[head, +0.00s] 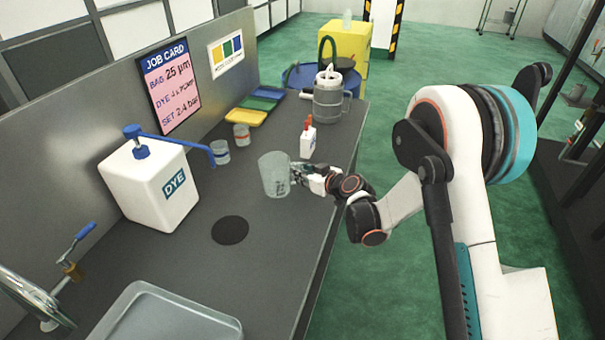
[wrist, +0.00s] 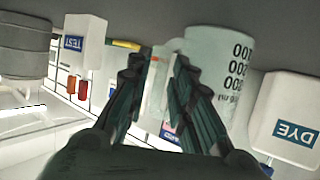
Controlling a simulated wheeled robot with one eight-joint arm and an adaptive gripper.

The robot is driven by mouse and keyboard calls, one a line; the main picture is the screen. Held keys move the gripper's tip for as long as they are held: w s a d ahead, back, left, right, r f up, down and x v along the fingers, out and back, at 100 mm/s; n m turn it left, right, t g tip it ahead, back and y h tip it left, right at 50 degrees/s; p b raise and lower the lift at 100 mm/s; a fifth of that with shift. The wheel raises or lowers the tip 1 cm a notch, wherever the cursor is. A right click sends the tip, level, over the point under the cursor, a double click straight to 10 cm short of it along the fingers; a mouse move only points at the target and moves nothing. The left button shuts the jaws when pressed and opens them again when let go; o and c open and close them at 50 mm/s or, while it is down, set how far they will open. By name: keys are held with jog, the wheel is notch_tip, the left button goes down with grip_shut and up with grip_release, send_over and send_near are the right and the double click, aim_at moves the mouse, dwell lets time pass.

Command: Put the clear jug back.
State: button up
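The clear jug (head: 273,174) is upright over the grey bench, right of the white dye container and beyond the round black disc (head: 230,230). My gripper (head: 298,174) reaches it from the right. In the wrist view the jug (wrist: 212,55) appears upside down with dark volume marks. There my gripper's ribbed fingers (wrist: 160,75) lie on both sides of its handle and look closed on it. I cannot tell whether the jug's base touches the bench.
A white test bottle (head: 308,140) and a grey lidded vessel (head: 330,100) stand behind the jug. A grey tray (head: 165,312) is at the front. Bench around the disc is clear.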

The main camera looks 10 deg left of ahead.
jog(key=shift+d, duration=0.1)
jog(key=s+d+r+m+h+p, duration=0.1)
jog(key=s+d+r+m+h, duration=0.1)
jog(key=s+d+r, duration=0.8)
jog(key=s+d+r+m+h+p, duration=0.1)
jog(key=s+d+r+m+h, duration=0.15)
jog(key=s+d+r, duration=0.6)
jog(key=s+d+r+m+h, duration=0.1)
jog(key=s+d+m+h, duration=0.2)
jog(key=s+d, duration=0.6)
jog(key=s+d+r+m+g+h, duration=0.1)
jog(key=s+d+r+m+h, duration=0.1)
jog(key=s+d, duration=0.7)
jog(key=shift+s+d+m+h, duration=0.25)
jog(key=shift+d+m+h, duration=0.3)
jog(key=shift+d, duration=0.55)
